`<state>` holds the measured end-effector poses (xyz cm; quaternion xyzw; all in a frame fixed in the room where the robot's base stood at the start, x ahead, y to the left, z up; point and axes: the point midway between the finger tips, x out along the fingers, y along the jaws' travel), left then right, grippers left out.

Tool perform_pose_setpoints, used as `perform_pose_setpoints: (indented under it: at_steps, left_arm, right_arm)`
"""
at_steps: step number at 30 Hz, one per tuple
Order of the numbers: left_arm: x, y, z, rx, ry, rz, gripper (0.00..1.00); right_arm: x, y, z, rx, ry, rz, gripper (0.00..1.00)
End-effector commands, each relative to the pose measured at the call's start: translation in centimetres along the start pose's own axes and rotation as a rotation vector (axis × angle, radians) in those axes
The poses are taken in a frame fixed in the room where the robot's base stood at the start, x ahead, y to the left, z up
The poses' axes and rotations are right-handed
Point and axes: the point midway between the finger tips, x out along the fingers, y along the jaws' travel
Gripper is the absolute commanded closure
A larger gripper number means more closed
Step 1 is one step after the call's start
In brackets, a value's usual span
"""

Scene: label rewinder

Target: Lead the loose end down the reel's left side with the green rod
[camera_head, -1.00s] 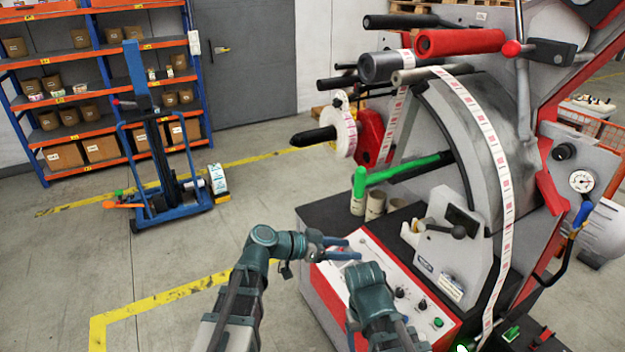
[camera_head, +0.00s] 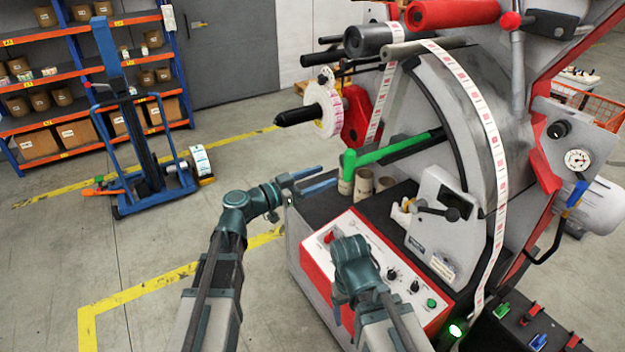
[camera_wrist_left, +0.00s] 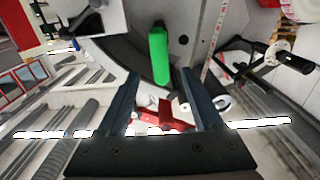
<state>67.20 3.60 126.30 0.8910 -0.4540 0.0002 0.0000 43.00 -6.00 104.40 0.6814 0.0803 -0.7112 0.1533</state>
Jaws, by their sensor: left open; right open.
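The green rod (camera_head: 398,147) sticks out of the machine's slot towards the left, with a thicker green end. My left gripper (camera_head: 336,179) is open just left of and below that end. In the left wrist view the rod's end (camera_wrist_left: 158,58) shows ahead, between the lines of the two open fingers (camera_wrist_left: 160,100). The reel (camera_head: 325,108), white and pink on a dark spindle, is above and left of the rod. A label strip (camera_head: 382,104) hangs from the rollers beside the reel; its lower end is hidden near the rod. My right gripper (camera_head: 352,250) is over the control panel, its fingers mostly hidden.
A second strip run (camera_head: 487,125) curves over the grey drum down the machine's front. Cardboard cores (camera_head: 362,186) stand below the rod. The control panel (camera_head: 400,270) has knobs and buttons. A blue lift cart (camera_head: 150,160) stands at left on open floor.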

Motion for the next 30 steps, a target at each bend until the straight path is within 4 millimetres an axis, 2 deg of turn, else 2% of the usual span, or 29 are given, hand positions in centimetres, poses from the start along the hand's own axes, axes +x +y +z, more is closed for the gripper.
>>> perform_pose_setpoints:
  at_steps: [21,30]
  left_arm:
    - [7.0,-0.1,0.0,0.0,-0.001,0.001,0.32]
    - [8.9,-0.1,0.0,0.0,0.0,0.0,0.32]
  right_arm:
    - [0.0,0.0,0.0,0.0,0.0,0.0,0.24]
    - [0.0,0.0,0.0,0.0,0.0,0.0,0.24]
